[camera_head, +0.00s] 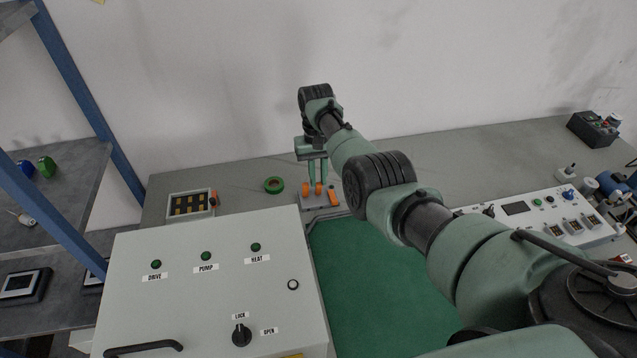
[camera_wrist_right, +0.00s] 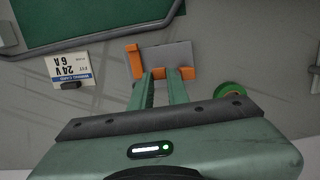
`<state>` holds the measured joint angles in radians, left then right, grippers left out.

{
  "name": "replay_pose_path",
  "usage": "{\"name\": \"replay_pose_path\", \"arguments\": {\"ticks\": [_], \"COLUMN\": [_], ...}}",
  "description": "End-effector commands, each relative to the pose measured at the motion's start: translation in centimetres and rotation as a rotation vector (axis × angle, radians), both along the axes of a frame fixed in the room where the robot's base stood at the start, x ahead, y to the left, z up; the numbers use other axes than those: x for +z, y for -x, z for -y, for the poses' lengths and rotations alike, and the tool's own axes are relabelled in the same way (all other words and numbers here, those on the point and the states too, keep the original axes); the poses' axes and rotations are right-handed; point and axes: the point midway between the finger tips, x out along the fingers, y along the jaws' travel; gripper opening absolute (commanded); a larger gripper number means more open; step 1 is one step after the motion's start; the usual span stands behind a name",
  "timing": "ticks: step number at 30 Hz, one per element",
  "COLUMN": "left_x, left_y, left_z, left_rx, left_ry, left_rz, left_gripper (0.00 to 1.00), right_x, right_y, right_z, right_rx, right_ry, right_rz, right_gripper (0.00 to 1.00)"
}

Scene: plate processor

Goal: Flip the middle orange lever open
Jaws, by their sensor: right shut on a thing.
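A small grey clamp block (camera_head: 318,207) with three orange levers stands at the back edge of the green mat. My right gripper (camera_head: 316,182) reaches down to it from above. In the right wrist view its two green fingers (camera_wrist_right: 160,82) are shut on the middle orange lever (camera_wrist_right: 158,73), which stands up between them. One outer lever (camera_wrist_right: 188,73) stands upright just beside the fingers. The other outer lever (camera_wrist_right: 133,62) lies tilted along the block; it is on the right in the head view (camera_head: 333,198). The fingertips partly hide the middle lever. My left gripper is not in view.
A large grey control cabinet (camera_head: 215,285) fills the front left. A green tape roll (camera_head: 274,185) and a small tray of dark parts (camera_head: 190,204) lie left of the block. A white panel (camera_head: 550,215) stands at right. The green mat (camera_head: 370,290) is clear where visible.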

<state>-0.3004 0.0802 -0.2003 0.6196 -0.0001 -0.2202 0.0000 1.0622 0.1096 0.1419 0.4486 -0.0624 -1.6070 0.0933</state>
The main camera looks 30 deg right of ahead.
Motion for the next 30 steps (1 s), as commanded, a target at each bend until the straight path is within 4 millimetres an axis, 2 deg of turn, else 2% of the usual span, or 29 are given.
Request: {"name": "replay_pose_path", "arguments": {"ticks": [15,16,17,26,30], "left_x": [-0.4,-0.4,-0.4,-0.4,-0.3], "left_y": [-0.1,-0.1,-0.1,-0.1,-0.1], "left_z": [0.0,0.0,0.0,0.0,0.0], "left_rx": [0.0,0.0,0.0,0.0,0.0], "left_ry": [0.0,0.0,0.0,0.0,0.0], "left_rz": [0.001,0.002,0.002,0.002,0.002], "left_gripper": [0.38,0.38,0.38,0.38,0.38], "right_x": [-0.3,-0.3,-0.3,-0.1,1.1], "right_y": [0.1,0.1,0.1,0.0,-0.2], "right_z": [0.0,0.0,0.0,0.0,0.1], "right_rx": [0.0,0.0,0.0,0.0,0.0], "right_ry": [-0.003,-0.003,-0.003,-0.003,-0.002], "right_rz": [-0.015,-0.015,-0.015,-0.011,-0.008], "right_gripper": [0.0,0.22,0.25,0.25,0.25]}}
